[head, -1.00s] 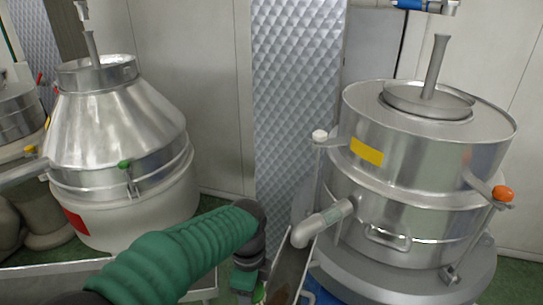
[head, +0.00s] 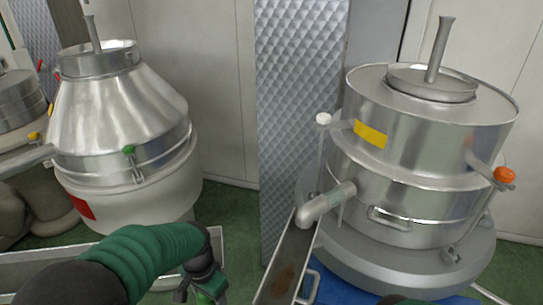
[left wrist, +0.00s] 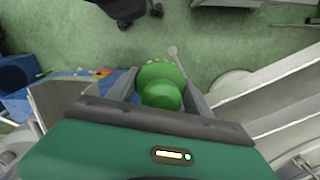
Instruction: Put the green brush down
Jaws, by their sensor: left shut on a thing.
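The green brush (left wrist: 160,88) is between the two grey fingers of my left gripper (left wrist: 158,94) in the left wrist view. The gripper is shut on it, and a rounded green part faces the camera. A thin pale rod with a small round end (left wrist: 176,56) shows just beyond the brush. Green floor (left wrist: 215,45) lies beyond and below. In the head view my left gripper (head: 207,290) is low at the bottom edge, left of a steel trough (head: 284,268). I cannot make out the brush clearly there.
A large steel separator (head: 420,150) stands right, its spout above the trough. A conical steel machine (head: 120,110) stands left. A blue surface (head: 340,291) lies right of the trough; the left wrist view shows a blue surface with small coloured items (left wrist: 92,74).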

